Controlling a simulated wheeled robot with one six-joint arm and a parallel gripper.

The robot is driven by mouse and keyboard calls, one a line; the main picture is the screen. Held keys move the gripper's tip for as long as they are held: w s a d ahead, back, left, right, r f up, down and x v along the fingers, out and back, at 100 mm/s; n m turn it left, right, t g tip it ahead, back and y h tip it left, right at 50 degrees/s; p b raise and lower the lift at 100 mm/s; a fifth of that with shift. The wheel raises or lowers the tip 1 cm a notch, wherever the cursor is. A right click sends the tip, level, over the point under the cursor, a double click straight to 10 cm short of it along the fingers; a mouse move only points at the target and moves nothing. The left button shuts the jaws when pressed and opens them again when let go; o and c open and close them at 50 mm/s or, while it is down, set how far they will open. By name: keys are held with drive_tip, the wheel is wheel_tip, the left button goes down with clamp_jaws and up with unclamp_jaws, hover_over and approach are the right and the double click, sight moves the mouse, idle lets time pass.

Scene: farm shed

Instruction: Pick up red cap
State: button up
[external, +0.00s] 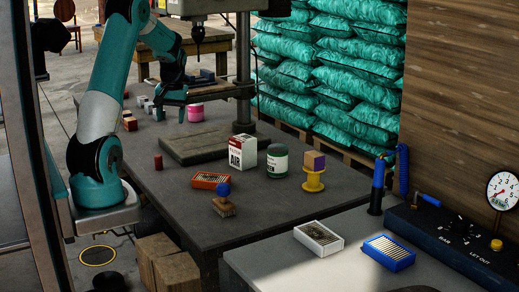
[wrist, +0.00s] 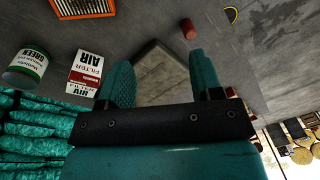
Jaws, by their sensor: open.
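The red cap (external: 157,162) is a small dark red cylinder upright near the left edge of the grey table. It also shows in the wrist view (wrist: 188,30), beyond the tip of the right finger and apart from it. My gripper (external: 171,114) is over the far part of the table, behind the cap in the external view. Its two teal fingers (wrist: 160,58) are open, with nothing between them but the view of a grey plate below. No part of the cap is hidden.
The grey drill base plate (external: 205,145) lies right of the cap. The air filter box (external: 243,152), green can (external: 277,161) and orange-framed filter (external: 211,181) are further right. Table around the cap is clear.

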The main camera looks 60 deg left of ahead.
drive_tip(key=n+h, duration=0.1)
drive_tip(key=n, duration=0.1)
hover_over(158, 157)
drive_tip(key=a, duration=0.2)
drive_tip(key=f, duration=1)
drive_tip(key=shift+w+d+f, duration=0.2)
drive_tip(key=shift+w+f, duration=0.15)
drive_tip(key=shift+f, duration=0.05)
drive_tip(key=f, duration=0.7)
drive_tip(key=shift+s+d+f, duration=0.1)
drive_tip(key=shift+d+f, duration=0.05)
drive_tip(key=shift+d, duration=0.05)
drive_tip(key=c, duration=1)
